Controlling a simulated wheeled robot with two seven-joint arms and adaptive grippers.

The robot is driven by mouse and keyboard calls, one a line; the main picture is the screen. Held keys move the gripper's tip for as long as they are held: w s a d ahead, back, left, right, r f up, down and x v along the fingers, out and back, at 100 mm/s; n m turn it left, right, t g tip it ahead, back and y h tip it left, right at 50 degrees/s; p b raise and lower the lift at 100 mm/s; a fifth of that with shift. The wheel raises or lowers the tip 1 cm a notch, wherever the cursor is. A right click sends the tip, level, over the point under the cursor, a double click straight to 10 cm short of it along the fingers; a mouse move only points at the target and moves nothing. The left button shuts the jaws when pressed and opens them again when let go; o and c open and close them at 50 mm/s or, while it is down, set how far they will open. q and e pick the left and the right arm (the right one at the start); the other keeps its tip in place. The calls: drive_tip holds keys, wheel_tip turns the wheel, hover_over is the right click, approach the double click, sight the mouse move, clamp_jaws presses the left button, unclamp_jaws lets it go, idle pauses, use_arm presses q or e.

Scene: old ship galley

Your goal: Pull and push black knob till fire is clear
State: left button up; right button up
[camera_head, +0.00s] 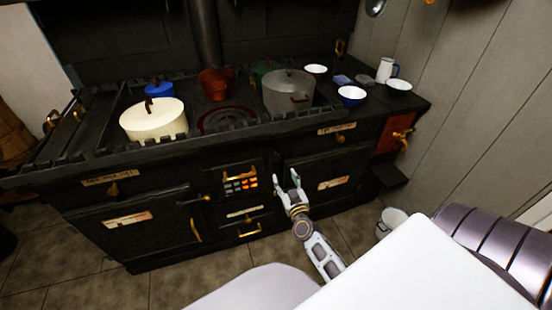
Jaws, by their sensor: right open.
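The fire (240,184) glows orange behind a small barred grate in the middle of the black stove's front. A small knob or latch end (207,197) shows just left of the grate, but its colour is too small to tell. I cannot pick out a clearly black knob against the dark stove. My right gripper (286,179) is open, its fingers pointing up towards the stove front, to the right of the grate. Nothing shows between its fingers. Whether it touches the stove, I cannot tell. My left gripper is not in view.
The stove top holds a cream pot (153,122), a grey pot (287,95), a red-brown pot (216,84) and several small bowls. A brass tap (403,139) sticks out at the stove's right end. A white bucket (391,221) stands on the tiled floor at the right.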

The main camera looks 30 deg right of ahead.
sight(277, 159)
drive_tip(key=shift+x, duration=3.05)
drive_tip(key=shift+b+x, duration=0.35)
drive_tip(key=shift+x, duration=0.7)
drive_tip(key=shift+w+d, duration=0.2)
drive_tip(key=shift+w, duration=0.45)
drive_tip(key=shift+b+x, duration=0.3)
drive_tip(key=shift+x, duration=1.15)
drive_tip(key=shift+w, duration=0.2)
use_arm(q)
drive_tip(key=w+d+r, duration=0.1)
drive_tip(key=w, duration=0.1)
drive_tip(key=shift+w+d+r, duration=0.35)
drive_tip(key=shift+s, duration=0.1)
